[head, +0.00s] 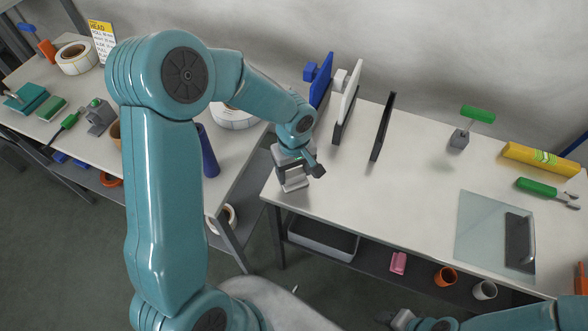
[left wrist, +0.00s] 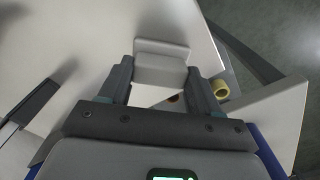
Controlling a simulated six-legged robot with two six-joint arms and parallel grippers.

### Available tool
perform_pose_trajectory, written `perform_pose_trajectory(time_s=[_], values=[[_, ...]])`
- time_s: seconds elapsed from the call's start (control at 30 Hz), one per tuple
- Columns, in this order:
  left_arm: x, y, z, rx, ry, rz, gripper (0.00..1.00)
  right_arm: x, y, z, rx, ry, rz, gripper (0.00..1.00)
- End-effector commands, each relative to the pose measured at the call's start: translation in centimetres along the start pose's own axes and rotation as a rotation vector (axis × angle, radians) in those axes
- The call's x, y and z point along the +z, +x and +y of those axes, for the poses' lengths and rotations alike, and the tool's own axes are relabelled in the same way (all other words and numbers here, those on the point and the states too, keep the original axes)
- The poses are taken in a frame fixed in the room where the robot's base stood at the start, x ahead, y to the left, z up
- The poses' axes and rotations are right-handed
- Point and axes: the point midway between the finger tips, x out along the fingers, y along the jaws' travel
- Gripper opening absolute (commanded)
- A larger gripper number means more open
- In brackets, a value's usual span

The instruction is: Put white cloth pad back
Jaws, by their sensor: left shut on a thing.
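My left gripper (head: 299,168) is shut on a small whitish block with a flat plate, which I take to be the white cloth pad (head: 293,183). It is at the left end of the right-hand table, near its front left corner. In the left wrist view the pad (left wrist: 160,68) sits between the two fingers of the gripper (left wrist: 160,85). Its underside is hidden, so I cannot tell whether it touches the table. My right arm (head: 440,324) shows at the bottom edge; its jaws are not clear.
Blue (head: 321,80) and white (head: 348,92) upright panels and a dark upright stand (head: 382,127) are behind the gripper. The table's middle is clear. A gap separates the left bench.

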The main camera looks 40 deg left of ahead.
Motion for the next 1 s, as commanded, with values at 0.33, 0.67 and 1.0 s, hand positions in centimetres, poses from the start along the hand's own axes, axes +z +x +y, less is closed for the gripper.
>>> perform_pose_trajectory(time_s=[0.33,0.67,1.0], values=[[0.0,0.4,0.0,0.001,0.0,0.001,0.34,0.0,0.5,0.2,0.0,0.0,0.0,0.43],[0.0,0.2,0.0,0.0,0.0,0.001,0.88,0.0,0.4,0.1,0.0,0.0,0.0,0.43],[-0.1,-3.7,0.1,0.006,0.0,0.005,0.88,0.0,-0.1,-0.1,0.0,0.0,0.0,0.43]])
